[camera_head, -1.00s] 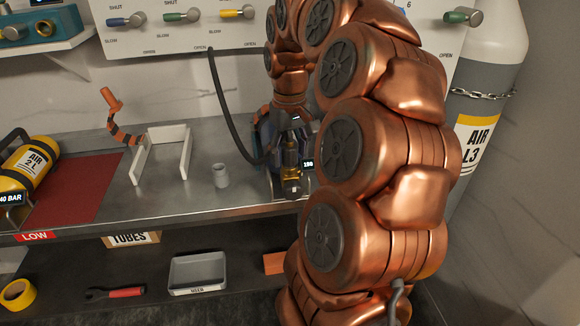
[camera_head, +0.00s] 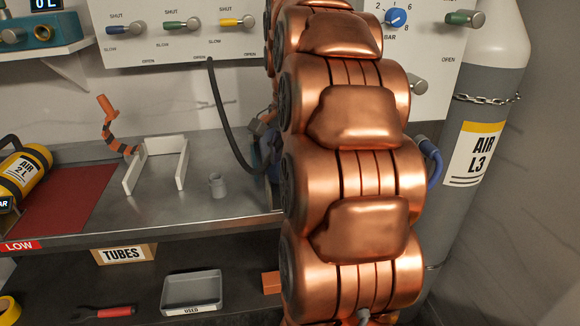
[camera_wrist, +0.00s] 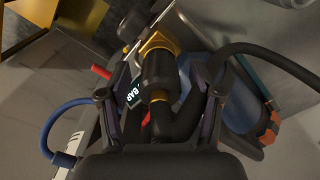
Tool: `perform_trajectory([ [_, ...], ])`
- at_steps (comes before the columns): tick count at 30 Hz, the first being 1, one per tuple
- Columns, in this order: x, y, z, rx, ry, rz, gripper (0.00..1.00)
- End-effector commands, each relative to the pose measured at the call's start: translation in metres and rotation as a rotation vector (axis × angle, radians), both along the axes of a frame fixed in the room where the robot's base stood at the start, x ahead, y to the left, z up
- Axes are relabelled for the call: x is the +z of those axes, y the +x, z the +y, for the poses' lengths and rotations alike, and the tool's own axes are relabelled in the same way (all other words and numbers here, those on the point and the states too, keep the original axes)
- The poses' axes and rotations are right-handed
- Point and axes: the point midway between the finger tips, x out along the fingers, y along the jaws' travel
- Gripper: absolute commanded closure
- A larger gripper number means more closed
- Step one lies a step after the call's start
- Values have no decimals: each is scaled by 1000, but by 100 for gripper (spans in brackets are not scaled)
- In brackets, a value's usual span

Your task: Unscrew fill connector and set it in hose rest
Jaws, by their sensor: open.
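In the wrist view, the fill connector (camera_wrist: 157,72) is a black sleeve with brass-coloured parts, on a brass fitting (camera_wrist: 158,43). My gripper (camera_wrist: 160,88) is open, with one finger on each side of the connector; I cannot tell whether either finger touches it. In the head view my arm hides the gripper and connector. The black hose (camera_head: 222,120) hangs from the panel and runs behind my arm; it also shows in the wrist view (camera_wrist: 272,60). A small grey cup (camera_head: 217,188) stands on the bench; I cannot tell whether it is the hose rest.
A white open frame (camera_head: 132,174) and an orange-and-black striped piece (camera_head: 112,132) stand on the bench. A tall grey cylinder (camera_head: 470,120) stands at right. Bare bench lies around the cup.

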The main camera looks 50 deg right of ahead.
Motion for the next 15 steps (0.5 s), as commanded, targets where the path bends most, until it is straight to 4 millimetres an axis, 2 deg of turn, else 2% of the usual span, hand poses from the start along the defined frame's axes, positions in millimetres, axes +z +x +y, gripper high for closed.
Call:
perform_trajectory([
  [9,2,-1,0,-353,0,1,35],
  [15,1,-1,0,-494,1,1,35],
])
